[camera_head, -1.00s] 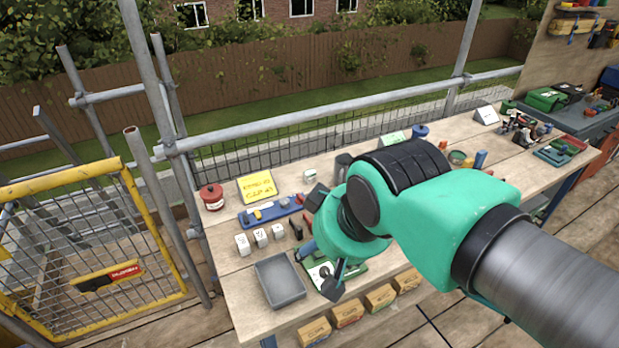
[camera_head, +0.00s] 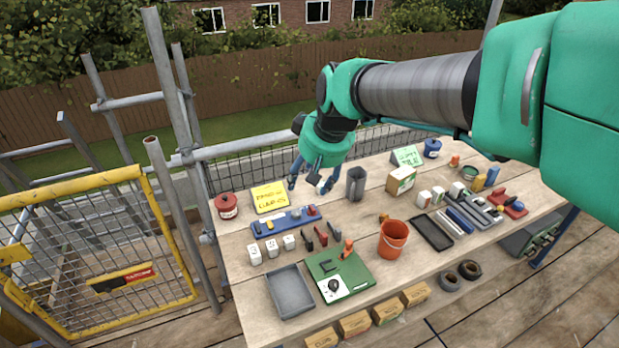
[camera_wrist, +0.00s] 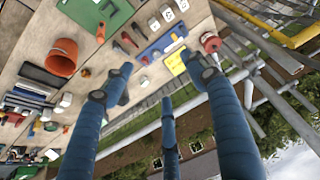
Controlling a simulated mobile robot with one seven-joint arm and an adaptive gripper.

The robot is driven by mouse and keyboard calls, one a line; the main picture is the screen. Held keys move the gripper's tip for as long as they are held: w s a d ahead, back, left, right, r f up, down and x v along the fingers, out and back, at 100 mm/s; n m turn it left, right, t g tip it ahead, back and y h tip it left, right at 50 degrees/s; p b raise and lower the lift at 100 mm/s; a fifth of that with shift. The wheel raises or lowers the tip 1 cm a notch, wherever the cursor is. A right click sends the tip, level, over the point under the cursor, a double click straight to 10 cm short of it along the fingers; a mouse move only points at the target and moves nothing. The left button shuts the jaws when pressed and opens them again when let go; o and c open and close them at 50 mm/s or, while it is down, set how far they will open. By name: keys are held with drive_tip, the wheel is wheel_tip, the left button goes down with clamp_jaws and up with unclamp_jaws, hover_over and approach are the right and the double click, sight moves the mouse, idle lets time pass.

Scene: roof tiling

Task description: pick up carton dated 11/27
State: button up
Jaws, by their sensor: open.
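Three small white cartons stand in a row at the left of the workbench: a left one (camera_head: 255,255), a middle one (camera_head: 272,248) and a right one (camera_head: 289,242). They also show at the top of the wrist view, one of them here (camera_wrist: 167,15). They bear dark marks too small to read, so I cannot tell which is dated 11/27. More white cartons (camera_head: 438,194) stand right of the orange bucket. My gripper (camera_head: 311,183) is open and empty, above the back of the bench beyond the row. Its blue fingers (camera_wrist: 160,88) are spread in the wrist view.
A grey tray (camera_head: 288,292), green board (camera_head: 340,276), blue tool rack (camera_head: 285,222), orange bucket (camera_head: 393,239), grey cup (camera_head: 356,183) and red pot (camera_head: 226,206) crowd the bench. Scaffold rails (camera_head: 240,145) run behind.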

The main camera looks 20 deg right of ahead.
drive_tip(key=w+d+f+p, duration=0.1)
drive_tip(key=w+d+f, duration=0.35)
drive_tip(key=w, duration=0.45)
drive_tip(key=w+d+f+p, duration=0.25)
drive_tip(key=w+d, duration=0.25)
drive_tip(key=w, duration=0.4)
drive_tip(key=w+d+f+n+p, duration=0.1)
drive_tip(key=w+d+f+p, duration=0.1)
drive_tip(key=w+d+f, duration=0.9)
wheel_tip(320, 180, down, 4)
drive_tip(key=shift+w+d+f, duration=0.2)
drive_tip(key=shift+w+d, duration=0.2)
drive_tip(key=shift+d, duration=0.6)
drive_tip(key=shift+g, duration=0.3)
drive_tip(key=b, duration=0.1)
hover_over(322, 184)
drive_tip(key=s, duration=0.2)
wheel_tip(322, 184, down, 8)
drive_tip(key=shift+s+d, duration=0.15)
drive_tip(key=shift+d, duration=0.1)
drive_tip(key=shift+b+x, duration=0.75)
drive_tip(key=shift+x, duration=1.85)
drive_tip(key=shift+a, duration=0.1)
